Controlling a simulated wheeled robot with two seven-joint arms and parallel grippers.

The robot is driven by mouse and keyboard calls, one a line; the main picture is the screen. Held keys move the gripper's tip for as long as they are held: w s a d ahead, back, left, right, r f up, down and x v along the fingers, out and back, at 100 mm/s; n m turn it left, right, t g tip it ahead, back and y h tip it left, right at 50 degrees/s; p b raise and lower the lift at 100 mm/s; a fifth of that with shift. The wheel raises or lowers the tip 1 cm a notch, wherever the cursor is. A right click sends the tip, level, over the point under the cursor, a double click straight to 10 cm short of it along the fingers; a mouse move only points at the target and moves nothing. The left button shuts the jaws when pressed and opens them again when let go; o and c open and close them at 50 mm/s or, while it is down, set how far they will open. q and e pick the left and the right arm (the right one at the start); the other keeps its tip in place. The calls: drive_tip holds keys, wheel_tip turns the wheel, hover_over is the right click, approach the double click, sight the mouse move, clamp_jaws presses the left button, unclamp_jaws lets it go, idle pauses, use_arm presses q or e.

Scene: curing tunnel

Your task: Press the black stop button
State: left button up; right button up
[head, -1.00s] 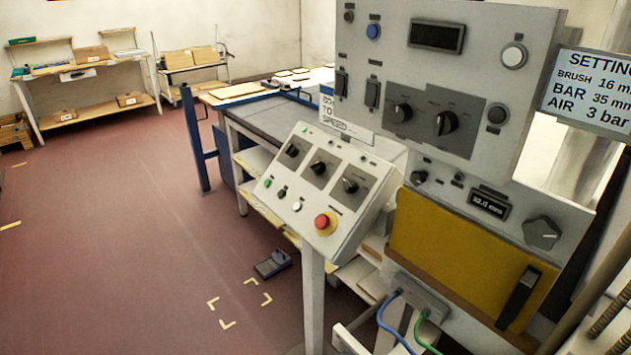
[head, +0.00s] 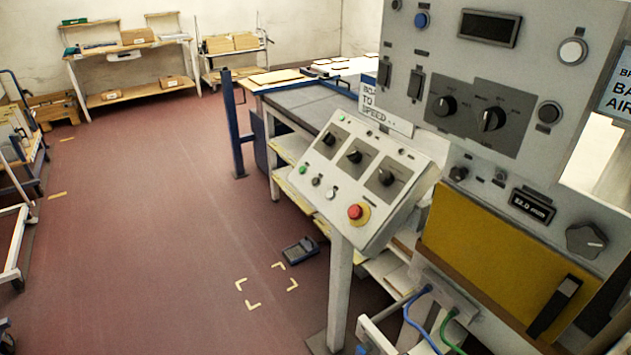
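The sloped control panel (head: 345,231) stands on a post right of the picture's middle. Along its lower edge sit a green button (head: 303,169), a small black button (head: 316,181), a white button (head: 331,193) and a red mushroom button on a yellow ring (head: 357,212). The black button lies between the green and white ones; its label is too small to read. A larger dark round button (head: 549,112) is on the upright grey cabinet. Neither of my grippers is in view, and nothing covers the sloped panel's buttons.
The cabinet with a yellow cover (head: 490,255) stands right of the panel, with blue and green cables below. A conveyor table (head: 305,105) lies behind. A foot pedal (head: 299,250) and yellow corner marks (head: 253,305) are on the floor. Open red floor (head: 150,220) lies left.

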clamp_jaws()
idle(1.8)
